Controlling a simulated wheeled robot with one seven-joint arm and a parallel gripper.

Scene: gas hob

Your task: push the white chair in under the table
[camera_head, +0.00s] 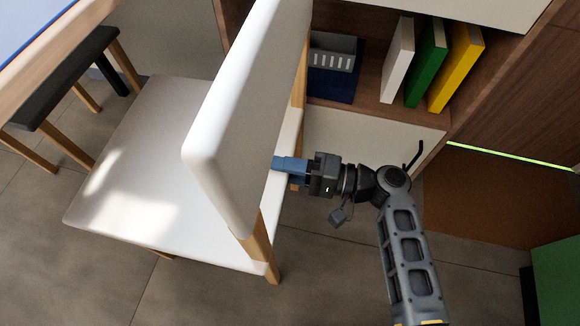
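The white chair (142,172) stands upright with its seat toward the left and its tall white backrest (238,120) toward the right. It has light wooden legs and posts. The table (50,58), with a wooden edge and blue top, is cut off at the upper left; the chair's seat lies to the right of it. My gripper (278,164) reaches in from the right, at the rear side of the backrest. Its blue fingertips are partly hidden by the backrest, so I cannot tell whether they touch it or how far apart they are.
A dark-topped stool or bench (62,80) with wooden legs stands at the table's edge, left of the chair. A wooden shelf (372,112) with white, green and yellow books is behind my gripper. A green object (557,280) is at the lower right. Grey floor (200,295) is clear in front.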

